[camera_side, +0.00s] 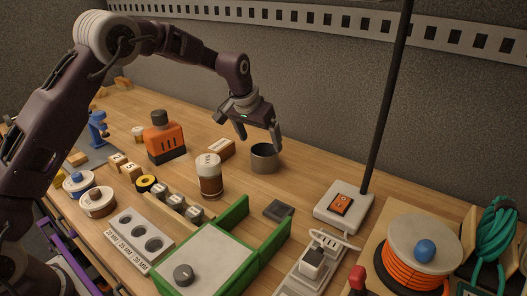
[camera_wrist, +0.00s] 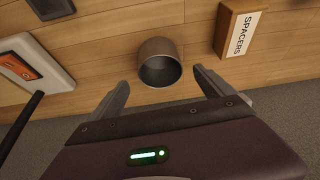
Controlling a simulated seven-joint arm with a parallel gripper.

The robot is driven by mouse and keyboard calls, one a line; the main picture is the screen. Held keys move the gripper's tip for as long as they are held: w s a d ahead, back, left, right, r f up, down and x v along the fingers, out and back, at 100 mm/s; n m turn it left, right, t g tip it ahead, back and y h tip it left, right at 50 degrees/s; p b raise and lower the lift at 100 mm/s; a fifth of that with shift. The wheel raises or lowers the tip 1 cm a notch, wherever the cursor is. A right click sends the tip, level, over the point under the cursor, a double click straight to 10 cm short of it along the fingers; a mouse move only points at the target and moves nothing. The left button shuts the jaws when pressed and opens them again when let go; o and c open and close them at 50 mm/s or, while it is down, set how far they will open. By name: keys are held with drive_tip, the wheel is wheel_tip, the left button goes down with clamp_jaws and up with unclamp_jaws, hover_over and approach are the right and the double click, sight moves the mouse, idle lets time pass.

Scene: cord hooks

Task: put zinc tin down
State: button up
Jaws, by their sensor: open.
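The zinc tin (camera_side: 264,158) is a grey open-topped cylinder standing upright on the wooden bench. My gripper (camera_side: 259,136) is open above and close to it in the side view. In the wrist view the tin (camera_wrist: 160,62) shows between and just beyond the two spread fingertips of my gripper (camera_wrist: 160,78), with a gap on each side. Nothing is held between the fingers. The tin's dark inside looks empty.
A wooden spacers block (camera_side: 221,148) lies just left of the tin. A white switch box (camera_side: 343,207) with a black pole stands to the right. A dark flat block (camera_side: 278,210) and a green-edged tray (camera_side: 236,215) lie nearer. The wall is behind.

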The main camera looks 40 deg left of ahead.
drive_tip(key=s+d+r, duration=0.1)
drive_tip(key=s+r, duration=0.7)
drive_tip(key=s, duration=0.3)
drive_tip(key=s+r, duration=0.9)
drive_tip(key=s, duration=0.2)
drive_tip(key=s+f, duration=0.2)
drive_tip(key=s, duration=0.8)
drive_tip(key=s+f+t, duration=0.1)
drive_tip(key=s+f, duration=0.1)
drive_tip(key=s, duration=0.8)
drive_tip(key=shift+s+d+f+m, duration=0.25)
drive_tip(key=shift+s+d+m, duration=0.1)
drive_tip(key=shift+d+m, duration=0.05)
